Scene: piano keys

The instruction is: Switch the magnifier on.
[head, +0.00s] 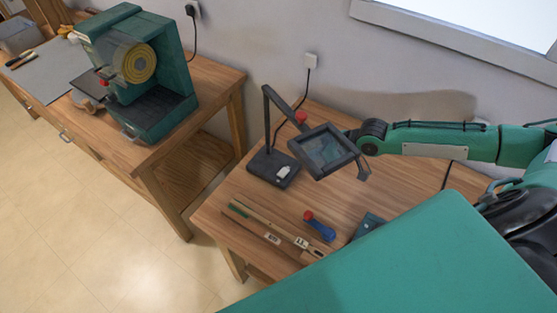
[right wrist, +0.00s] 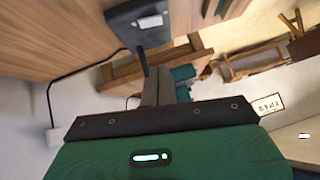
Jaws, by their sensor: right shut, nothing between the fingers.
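The magnifier (head: 324,151) has a square dark frame on a jointed arm with a red knob, standing on a dark base (head: 268,166) on the wooden bench. A white switch (head: 283,172) is on top of the base; I cannot tell its setting. In the right wrist view the base (right wrist: 125,27) and its white switch (right wrist: 151,21) show at the top, beyond the fingertips. My right gripper (right wrist: 155,72) is shut and empty, apart from the switch. In the head view the right arm reaches in from the right, ending beside and partly behind the lens frame. My left gripper is out of view.
A blue-handled tool with a red end (head: 319,226) and wooden strips (head: 270,228) lie on the bench front. A power cord runs from the magnifier to a wall outlet (head: 311,61). A green machine (head: 150,75) stands on another bench at left.

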